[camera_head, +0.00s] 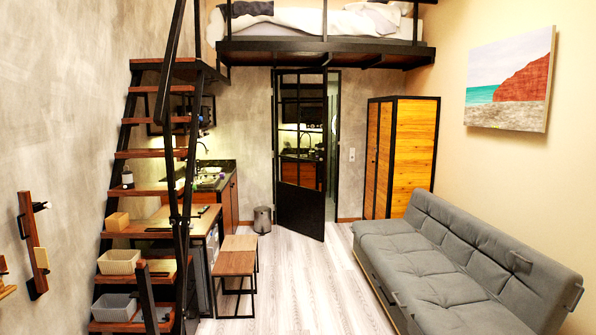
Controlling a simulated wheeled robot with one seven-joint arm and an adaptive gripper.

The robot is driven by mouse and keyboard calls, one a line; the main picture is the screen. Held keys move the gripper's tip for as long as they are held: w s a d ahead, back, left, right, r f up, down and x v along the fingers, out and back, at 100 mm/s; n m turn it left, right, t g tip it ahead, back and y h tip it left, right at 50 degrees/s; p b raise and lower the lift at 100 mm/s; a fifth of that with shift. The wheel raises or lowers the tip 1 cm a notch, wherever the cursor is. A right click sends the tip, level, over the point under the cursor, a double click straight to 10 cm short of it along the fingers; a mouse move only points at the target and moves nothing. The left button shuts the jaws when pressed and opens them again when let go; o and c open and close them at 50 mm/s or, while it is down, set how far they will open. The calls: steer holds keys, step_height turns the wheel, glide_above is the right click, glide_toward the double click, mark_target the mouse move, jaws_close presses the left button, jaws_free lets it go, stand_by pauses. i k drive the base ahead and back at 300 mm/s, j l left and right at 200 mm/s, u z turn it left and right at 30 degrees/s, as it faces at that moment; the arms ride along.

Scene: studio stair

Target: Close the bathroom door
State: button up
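The bathroom door (301,196) stands at the far end of the room, below the loft bed. It has a black frame with glass panes above and a solid dark panel below. It is swung partly open toward me, with a gap on its right side showing a lit space behind. I cannot make out its handle at this size. My gripper is not in view.
A grey sofa (420,262) lines the right wall, with a wooden wardrobe (411,150) behind it. Wooden stairs (150,154), a wooden stool (236,258) and a small bin (262,219) are on the left. The pale floor (310,280) between is clear up to the door.

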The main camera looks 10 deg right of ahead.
mark_target(300, 95)
steer(key=i+z, duration=0.2)
steer(key=i, duration=6.7)
steer(key=i+z, duration=0.1)
steer(key=i, duration=0.9)
steer(key=i+j+z, duration=0.15)
steer(key=i, duration=0.85)
steer(key=i+z, duration=0.25)
